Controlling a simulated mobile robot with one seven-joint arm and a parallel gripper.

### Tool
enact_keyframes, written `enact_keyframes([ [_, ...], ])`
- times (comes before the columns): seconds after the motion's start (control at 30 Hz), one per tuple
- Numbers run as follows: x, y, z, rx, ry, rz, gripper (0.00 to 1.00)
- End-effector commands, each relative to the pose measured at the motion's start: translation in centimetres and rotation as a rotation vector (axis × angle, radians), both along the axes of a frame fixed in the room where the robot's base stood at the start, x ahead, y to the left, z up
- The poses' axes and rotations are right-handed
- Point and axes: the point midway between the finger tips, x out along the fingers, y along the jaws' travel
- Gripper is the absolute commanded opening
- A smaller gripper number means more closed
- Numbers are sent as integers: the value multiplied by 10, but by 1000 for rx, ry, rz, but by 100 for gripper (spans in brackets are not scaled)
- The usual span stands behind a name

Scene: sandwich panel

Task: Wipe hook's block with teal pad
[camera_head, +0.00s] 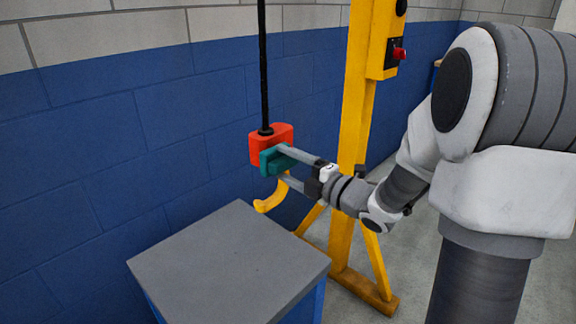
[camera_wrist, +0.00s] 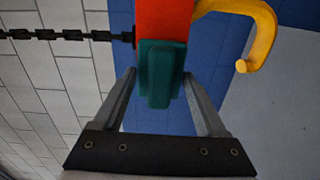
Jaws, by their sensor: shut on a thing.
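The hook's block (camera_head: 268,137) is a red-orange body hanging from a black chain, with a yellow hook (camera_head: 270,198) below it. In the wrist view the block (camera_wrist: 163,18) is at the top centre, with the hook (camera_wrist: 262,30) to its right. The teal pad (camera_head: 272,160) lies against the near face of the block and appears to touch it. In the wrist view the pad (camera_wrist: 161,72) sits between the fingertips. My gripper (camera_wrist: 160,82) is shut on the teal pad. The pad covers part of the block's face.
A grey-topped blue cabinet (camera_head: 232,262) stands below and left of the hook. A yellow post (camera_head: 352,130) with a control box and red switch (camera_head: 399,53) stands behind my arm. The blue-and-grey block wall (camera_head: 110,130) is behind the block.

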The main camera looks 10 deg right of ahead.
Motion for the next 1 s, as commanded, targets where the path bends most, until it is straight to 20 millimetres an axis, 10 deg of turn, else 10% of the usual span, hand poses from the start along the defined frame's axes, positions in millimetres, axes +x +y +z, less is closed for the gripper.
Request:
enact_keyframes([
  [1.0, 13, 9, 0, 1, -1, 1, 30],
])
